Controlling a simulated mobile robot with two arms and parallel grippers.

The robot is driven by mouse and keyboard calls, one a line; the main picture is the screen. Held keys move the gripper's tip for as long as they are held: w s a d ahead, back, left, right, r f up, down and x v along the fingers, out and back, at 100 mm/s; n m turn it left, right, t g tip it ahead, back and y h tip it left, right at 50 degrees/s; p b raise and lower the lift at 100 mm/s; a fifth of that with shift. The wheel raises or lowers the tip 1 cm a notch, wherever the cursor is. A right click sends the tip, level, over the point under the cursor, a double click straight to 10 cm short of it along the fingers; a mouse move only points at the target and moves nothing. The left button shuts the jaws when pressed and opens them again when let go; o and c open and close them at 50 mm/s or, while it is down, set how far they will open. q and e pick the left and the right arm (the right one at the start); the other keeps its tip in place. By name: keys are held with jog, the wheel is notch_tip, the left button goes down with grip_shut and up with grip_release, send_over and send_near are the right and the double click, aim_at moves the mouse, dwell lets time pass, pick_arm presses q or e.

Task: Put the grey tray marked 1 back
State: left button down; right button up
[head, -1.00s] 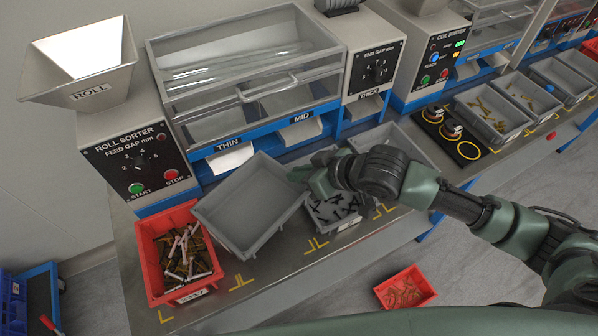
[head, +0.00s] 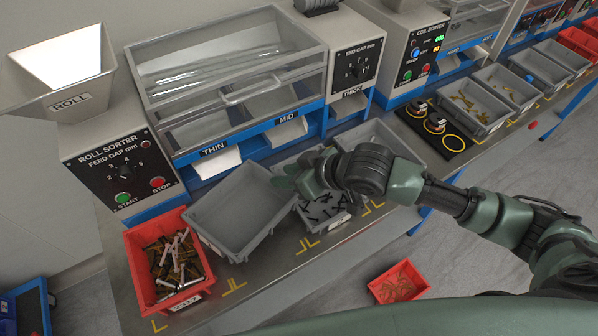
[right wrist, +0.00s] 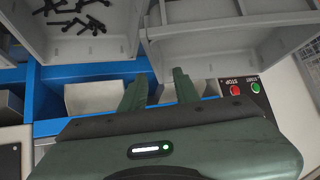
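An empty grey tray (head: 213,238) is at the bench front below the THIN chute, turned askew to the yellow corner marks. No number on it is readable, and I cannot tell whether it rests fully on the bench. My right gripper (head: 284,178) is at its right side, between it and a grey tray with black screws (head: 322,207). In the right wrist view my right gripper's fingers (right wrist: 160,82) are apart, close to the corner of the empty tray (right wrist: 225,50); I see no rim clamped between them. My left gripper is out of view.
A red bin of mixed screws (head: 135,262) stands left of the empty tray. The roll sorter (head: 118,170) is behind it. Another grey tray (head: 375,137) is beyond my right forearm. A red bin (head: 400,283) lies on the floor.

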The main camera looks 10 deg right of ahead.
jog(key=v, duration=1.2)
jog(key=shift+r, duration=0.2)
